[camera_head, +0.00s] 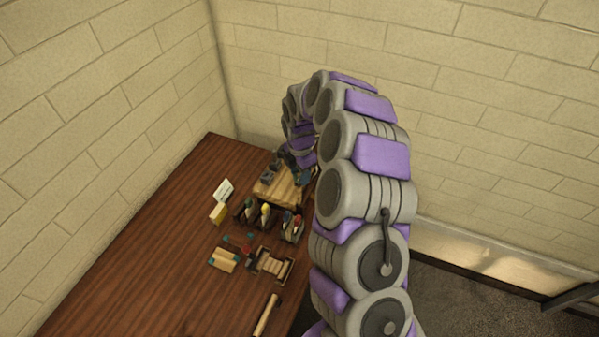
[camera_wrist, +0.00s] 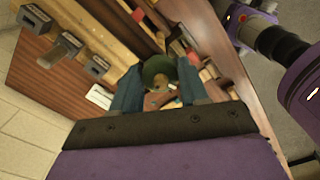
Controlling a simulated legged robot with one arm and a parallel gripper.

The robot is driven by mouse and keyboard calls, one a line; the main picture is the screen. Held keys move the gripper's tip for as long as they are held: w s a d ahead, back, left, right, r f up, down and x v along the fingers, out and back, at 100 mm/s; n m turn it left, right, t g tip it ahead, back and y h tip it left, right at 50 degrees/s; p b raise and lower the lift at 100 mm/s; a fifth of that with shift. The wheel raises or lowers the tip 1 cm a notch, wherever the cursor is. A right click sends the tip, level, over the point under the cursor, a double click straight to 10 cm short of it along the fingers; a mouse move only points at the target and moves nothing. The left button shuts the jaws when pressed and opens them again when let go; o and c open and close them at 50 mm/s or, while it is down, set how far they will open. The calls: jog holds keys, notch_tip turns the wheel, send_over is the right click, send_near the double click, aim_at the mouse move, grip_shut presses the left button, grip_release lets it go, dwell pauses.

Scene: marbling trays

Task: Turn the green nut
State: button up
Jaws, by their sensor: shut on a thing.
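The green nut (camera_wrist: 156,67) is a dark green round piece at the middle of the wrist view, with a tan part showing at its centre. My gripper (camera_wrist: 160,77) has one blue finger on each side of the nut and is shut on it. The fingers hide the nut's sides. In the head view my gripper (camera_head: 298,172) is at the far end of the wooden board (camera_head: 273,193), and the nut cannot be made out there.
Several grey blocks (camera_wrist: 96,66) stand along the wood in the wrist view. On the brown table (camera_head: 150,240) are a white card (camera_head: 223,190), a yellow block (camera_head: 217,212), racks of small tools (camera_head: 265,217) and a wooden tray (camera_head: 283,267). The table's left side is clear.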

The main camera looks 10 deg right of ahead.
jog(key=m, duration=0.2)
jog(key=shift+m+b, duration=0.6)
jog(key=shift+m, duration=1.6)
jog(key=o, duration=1.1)
jog(key=shift+w+a, duration=0.15)
jog(key=shift+c, duration=0.2)
